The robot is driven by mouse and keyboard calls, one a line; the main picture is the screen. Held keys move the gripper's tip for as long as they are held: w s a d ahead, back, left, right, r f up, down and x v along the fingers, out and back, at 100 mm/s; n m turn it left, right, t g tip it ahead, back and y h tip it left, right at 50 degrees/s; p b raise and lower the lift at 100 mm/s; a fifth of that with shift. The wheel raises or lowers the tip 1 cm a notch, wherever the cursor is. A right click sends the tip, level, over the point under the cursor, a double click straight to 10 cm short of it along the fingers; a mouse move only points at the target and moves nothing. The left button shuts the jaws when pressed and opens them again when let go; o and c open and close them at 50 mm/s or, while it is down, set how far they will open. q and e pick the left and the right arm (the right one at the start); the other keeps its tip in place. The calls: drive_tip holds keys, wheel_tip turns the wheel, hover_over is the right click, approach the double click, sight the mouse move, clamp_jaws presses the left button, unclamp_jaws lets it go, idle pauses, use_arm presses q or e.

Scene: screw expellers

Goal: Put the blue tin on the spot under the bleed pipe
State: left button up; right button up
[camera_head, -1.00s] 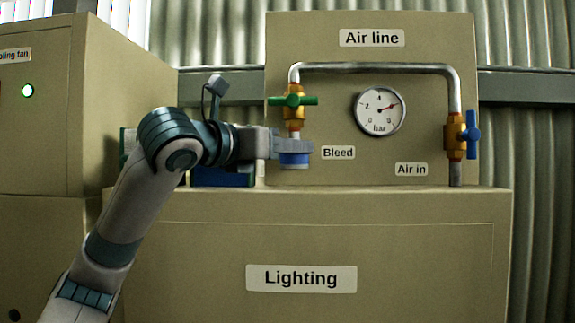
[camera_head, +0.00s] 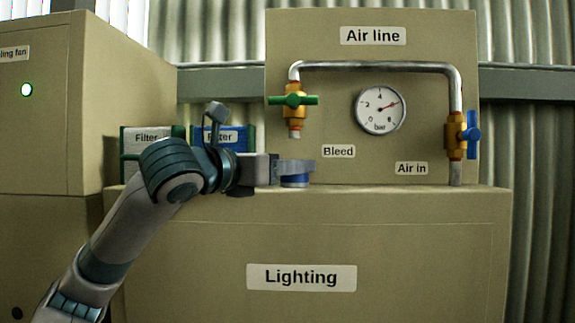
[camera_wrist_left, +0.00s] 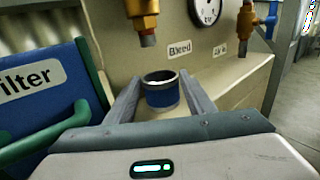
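The blue tin (camera_head: 296,181) is between the fingers of my left gripper (camera_head: 297,167), low over the cabinet top below the bleed pipe (camera_head: 294,133). In the left wrist view the tin (camera_wrist_left: 162,98) is upright with a pale rim and dark open top. The left gripper's fingers (camera_wrist_left: 160,88) lie along both sides of it and look closed on it. The bleed pipe's end (camera_wrist_left: 147,40) is above the tin, with a clear gap. I cannot tell whether the tin's base touches the surface. The marked spot is not visible. My right gripper is not in view.
Two filter boxes, one green and white (camera_head: 140,143) and one blue (camera_head: 243,137), stand behind my left arm. The blue box (camera_wrist_left: 45,95) is close left of the gripper in the wrist view. The cabinet top (camera_head: 400,188) is clear to the right.

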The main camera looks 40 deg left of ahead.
use_arm(q)
drive_tip(key=shift+o, duration=0.7)
drive_tip(key=shift+r, duration=0.15)
drive_tip(key=shift+s, duration=0.5)
drive_tip(key=s+a+b, duration=0.1)
drive_tip(key=s+b, duration=0.2)
drive_tip(key=s, duration=0.8)
drive_tip(key=shift+b, duration=0.3)
drive_tip(key=shift+c, duration=0.7)
